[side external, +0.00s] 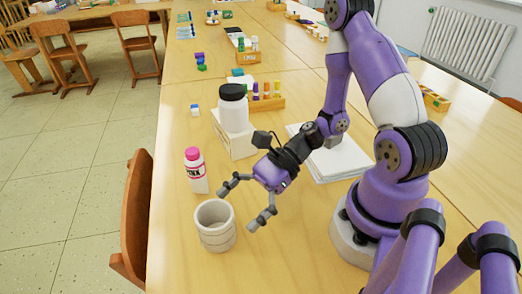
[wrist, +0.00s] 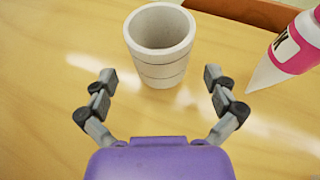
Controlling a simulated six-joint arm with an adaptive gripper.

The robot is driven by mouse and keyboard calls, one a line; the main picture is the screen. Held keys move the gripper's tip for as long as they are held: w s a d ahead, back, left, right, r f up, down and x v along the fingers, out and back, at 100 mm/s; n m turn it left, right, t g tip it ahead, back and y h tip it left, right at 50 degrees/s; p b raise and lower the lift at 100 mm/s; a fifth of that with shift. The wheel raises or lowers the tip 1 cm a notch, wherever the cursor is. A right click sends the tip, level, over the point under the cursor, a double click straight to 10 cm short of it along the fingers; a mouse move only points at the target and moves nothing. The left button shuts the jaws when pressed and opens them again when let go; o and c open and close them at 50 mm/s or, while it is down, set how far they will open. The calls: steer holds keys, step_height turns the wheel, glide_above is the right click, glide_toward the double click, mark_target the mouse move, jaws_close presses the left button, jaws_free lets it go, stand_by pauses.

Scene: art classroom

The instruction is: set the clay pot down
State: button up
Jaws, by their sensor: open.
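The clay pot (side external: 216,236) is a pale grey, open-topped cup with bands around it. It stands upright on the wooden table near the left edge. It also shows in the wrist view (wrist: 161,62), at top centre, and looks empty. My gripper (side external: 242,208) is open, with its fingers spread above and beside the pot in the side view. In the wrist view my gripper (wrist: 160,90) has its fingertips apart, nearer the camera than the pot, and nothing is between them. The fingers do not appear to touch the pot.
A white bottle with a pink label and cap (side external: 195,171) stands behind the pot; the wrist view shows it at right (wrist: 290,50). A black-lidded jar (side external: 233,110) rests on a pale block (side external: 235,141). White paper (side external: 328,155) lies right. A chair (side external: 135,215) adjoins the left table edge.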

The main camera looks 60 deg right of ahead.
mark_target(211, 229)
steer(key=shift+r+x, duration=0.15)
steer(key=shift+x, duration=1.4)
steer(key=shift+r+x, duration=0.2)
steer(key=shift+x, duration=1.3)
steer(key=shift+w+a, duration=0.1)
steer(key=c, duration=1.3)
